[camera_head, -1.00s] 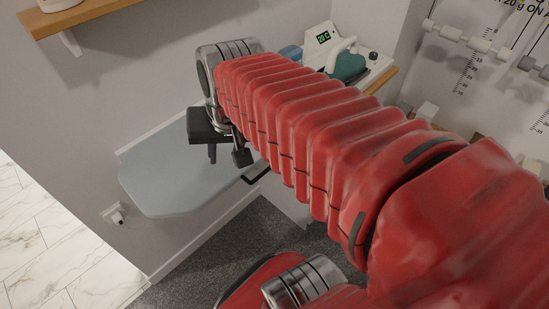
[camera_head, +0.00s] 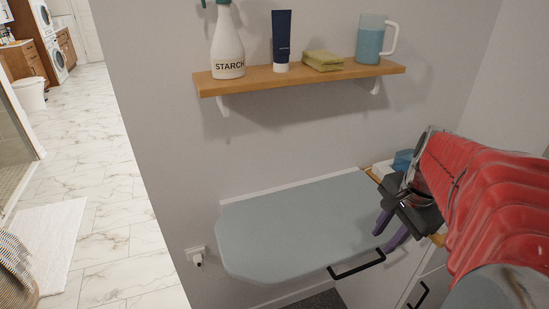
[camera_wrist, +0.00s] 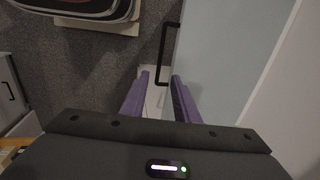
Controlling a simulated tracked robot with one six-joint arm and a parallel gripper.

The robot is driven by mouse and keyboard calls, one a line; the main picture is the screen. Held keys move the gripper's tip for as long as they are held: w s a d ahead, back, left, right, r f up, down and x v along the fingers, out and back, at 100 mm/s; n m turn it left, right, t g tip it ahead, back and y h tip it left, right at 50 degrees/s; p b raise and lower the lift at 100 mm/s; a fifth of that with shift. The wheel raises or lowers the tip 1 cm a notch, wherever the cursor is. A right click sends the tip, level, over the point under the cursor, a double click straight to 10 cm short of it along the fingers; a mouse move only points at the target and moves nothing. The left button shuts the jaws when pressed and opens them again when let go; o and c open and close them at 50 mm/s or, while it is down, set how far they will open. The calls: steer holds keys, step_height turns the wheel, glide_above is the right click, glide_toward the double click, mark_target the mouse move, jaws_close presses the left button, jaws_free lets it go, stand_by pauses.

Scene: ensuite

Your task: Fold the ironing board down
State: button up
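The ironing board (camera_head: 300,228) is a pale blue-grey panel standing out level from the wall in the head view. A black bar handle (camera_head: 357,264) is on its front edge. In the wrist view the board (camera_wrist: 230,50) fills the right side, with the handle (camera_wrist: 168,55) along its edge. My gripper (camera_head: 386,236) is at the board's right end, right of the handle, with purple fingers pointing down.
A wooden shelf (camera_head: 300,78) above the board holds a starch bottle (camera_head: 228,45), a dark tube (camera_head: 282,40), folded cloths (camera_head: 323,60) and a blue jug (camera_head: 371,40). A plug (camera_head: 197,257) sits in the wall left of the board. Open marble floor (camera_head: 110,200) lies further left.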

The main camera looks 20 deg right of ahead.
mark_target(364, 266)
steer(key=shift+f, duration=0.1)
steer(key=w+f, duration=0.1)
steer(key=f, duration=0.8)
steer(key=w+f, duration=0.1)
steer(key=f, duration=0.3)
steer(key=shift+w+a+f, duration=0.1)
steer(key=shift+w+f, duration=0.1)
steer(key=shift+w, duration=0.15)
jaws_close()
stand_by(0.3)
